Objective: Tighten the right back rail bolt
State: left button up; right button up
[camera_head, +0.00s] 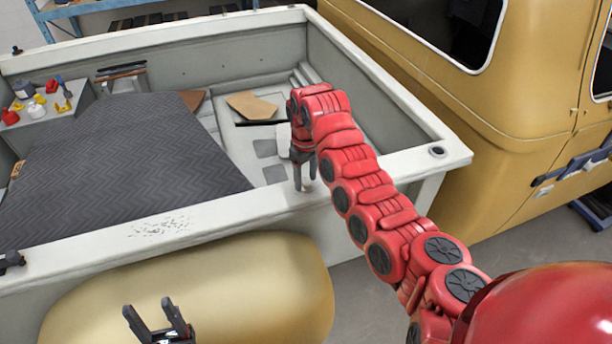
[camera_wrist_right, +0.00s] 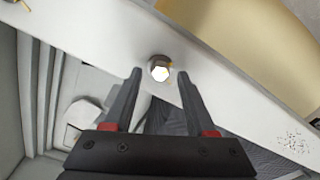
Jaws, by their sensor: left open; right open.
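My right gripper (camera_head: 304,183) is open and points down at the near rail of the truck bed in the head view. In the right wrist view the open right gripper (camera_wrist_right: 159,76) has one finger on each side of the bolt, with gaps showing; I cannot tell how far the fingertips are above it. I cannot make out the bolt in the head view. My left gripper (camera_head: 156,306) is open and empty at the bottom left, outside the bed.
A dark textured mat (camera_head: 130,150) covers much of the bed, with a brown cardboard piece (camera_head: 252,106) beyond. Small bottles (camera_head: 36,108) stand at the left. A round fitting (camera_head: 438,151) is at the rail's right corner. A yellow cab (camera_head: 480,110) stands at the right.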

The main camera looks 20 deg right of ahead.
jog(key=shift+f, duration=0.35)
grip_shut()
